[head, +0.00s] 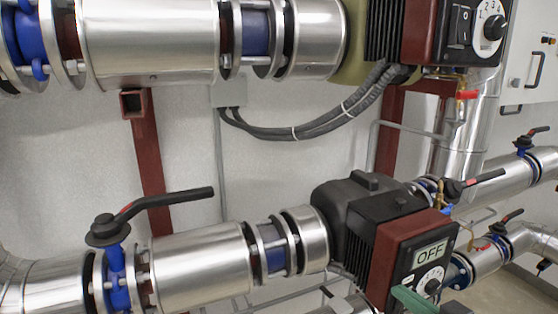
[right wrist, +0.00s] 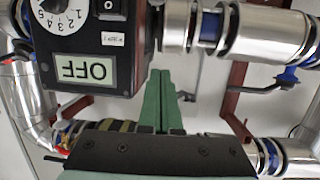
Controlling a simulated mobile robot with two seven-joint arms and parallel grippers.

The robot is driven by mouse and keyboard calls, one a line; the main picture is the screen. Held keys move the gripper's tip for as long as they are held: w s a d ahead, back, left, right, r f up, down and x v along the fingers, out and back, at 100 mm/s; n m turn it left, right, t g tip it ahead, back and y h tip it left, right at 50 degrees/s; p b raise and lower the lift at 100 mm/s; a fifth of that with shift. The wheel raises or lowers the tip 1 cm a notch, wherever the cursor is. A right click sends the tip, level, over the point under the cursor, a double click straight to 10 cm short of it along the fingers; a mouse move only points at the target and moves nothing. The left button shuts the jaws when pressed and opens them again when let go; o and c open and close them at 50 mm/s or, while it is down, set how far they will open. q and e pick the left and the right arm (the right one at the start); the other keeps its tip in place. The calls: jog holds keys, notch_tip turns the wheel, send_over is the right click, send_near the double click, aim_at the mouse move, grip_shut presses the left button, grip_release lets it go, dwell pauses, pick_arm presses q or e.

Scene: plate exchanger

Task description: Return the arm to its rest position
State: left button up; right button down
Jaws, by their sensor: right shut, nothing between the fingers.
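My right gripper (head: 408,298) shows as a green finger at the lower right of the head view, in front of the lower pump's control box (head: 408,250). In the right wrist view its two green fingers (right wrist: 162,80) lie together, shut and empty. They point past the side of the control box (right wrist: 90,40), which appears upside down there. Its display (head: 431,253) reads OFF, with a white numbered dial (head: 430,283) below it. I see no clear gap or contact between fingers and box in the head view. My left gripper is not in view.
An upper pump box (head: 470,35) with a switch and dial stands at the top right. Silver pipes (head: 200,270) run across below and above. A black valve handle (head: 165,200) sticks out at left. A hanging cable (head: 300,132) and red-brown posts (head: 148,160) stand before the wall.

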jog(key=s+a+f+g+h, duration=0.1)
jog(key=s+f+g, duration=0.2)
jog(key=s+f, duration=0.35)
jog(key=s+a+f+g+h, duration=0.1)
jog(key=s+f+g, duration=0.25)
jog(key=f, duration=0.55)
jog(key=s+f+m+g+h, duration=0.25)
jog(key=s+f+g, duration=0.4)
jog(key=s, duration=0.75)
jog(key=w+a+f+t+y+p, duration=0.2)
jog(key=w+a+f+t+p, duration=0.1)
jog(key=f+t, duration=0.4)
jog(key=shift+w+a+f+n+t+p, duration=0.3)
jog(key=shift+w+a+f+n, duration=0.25)
jog(key=shift+w+f, duration=0.4)
